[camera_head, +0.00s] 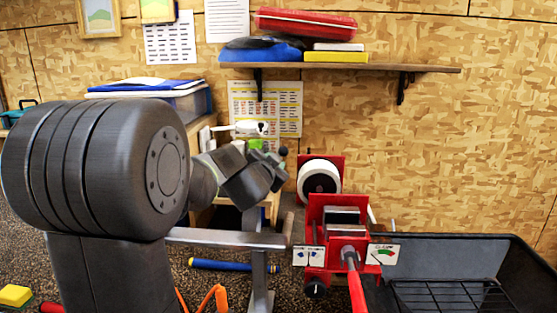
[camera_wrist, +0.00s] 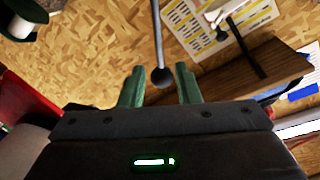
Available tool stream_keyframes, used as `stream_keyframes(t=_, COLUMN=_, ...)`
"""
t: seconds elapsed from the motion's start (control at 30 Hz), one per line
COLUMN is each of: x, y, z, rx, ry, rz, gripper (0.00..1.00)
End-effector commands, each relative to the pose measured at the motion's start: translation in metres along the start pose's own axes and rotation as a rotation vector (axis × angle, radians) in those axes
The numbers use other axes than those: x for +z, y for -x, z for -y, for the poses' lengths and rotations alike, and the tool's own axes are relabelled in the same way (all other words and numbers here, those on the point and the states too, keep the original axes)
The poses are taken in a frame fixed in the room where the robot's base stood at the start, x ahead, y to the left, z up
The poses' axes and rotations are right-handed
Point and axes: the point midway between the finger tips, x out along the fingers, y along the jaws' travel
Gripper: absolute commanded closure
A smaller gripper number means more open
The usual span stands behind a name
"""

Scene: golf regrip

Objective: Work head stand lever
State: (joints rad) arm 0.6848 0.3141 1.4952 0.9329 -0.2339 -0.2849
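In the wrist view, my gripper (camera_wrist: 158,70) has its two green fingers apart, with a clear gap between them. A thin dark rod with a ball knob (camera_wrist: 162,77) comes down from the top of the picture, and the knob appears in line with the gap. I cannot tell its depth or whether it touches a finger. In the head view, my gripper (camera_head: 268,172) is beside a small dark knob (camera_head: 283,151), left of the red clamp stand (camera_head: 328,212). My wrist hides part of this area. A red-handled lever (camera_head: 355,287) sticks out from the stand's front.
A white roll (camera_head: 319,180) sits in a red holder behind the stand. A black bin (camera_head: 460,250) with a wire rack stands at right. A wooden shelf (camera_head: 420,68) is above. A grey metal bar (camera_head: 225,238) runs in front. A blue tube (camera_head: 233,266) lies low.

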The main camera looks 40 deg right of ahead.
Motion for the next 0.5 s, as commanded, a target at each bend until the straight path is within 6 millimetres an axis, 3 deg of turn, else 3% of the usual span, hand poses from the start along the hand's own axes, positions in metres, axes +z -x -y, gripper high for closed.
stream_keyframes(t=0.2, x=-0.001, y=0.042, z=0.001, rx=-0.001, ry=0.000, rz=-0.001, gripper=0.70)
stream_keyframes(t=0.5, x=0.000, y=0.069, z=0.000, rx=0.000, ry=0.000, rz=0.000, gripper=0.70)
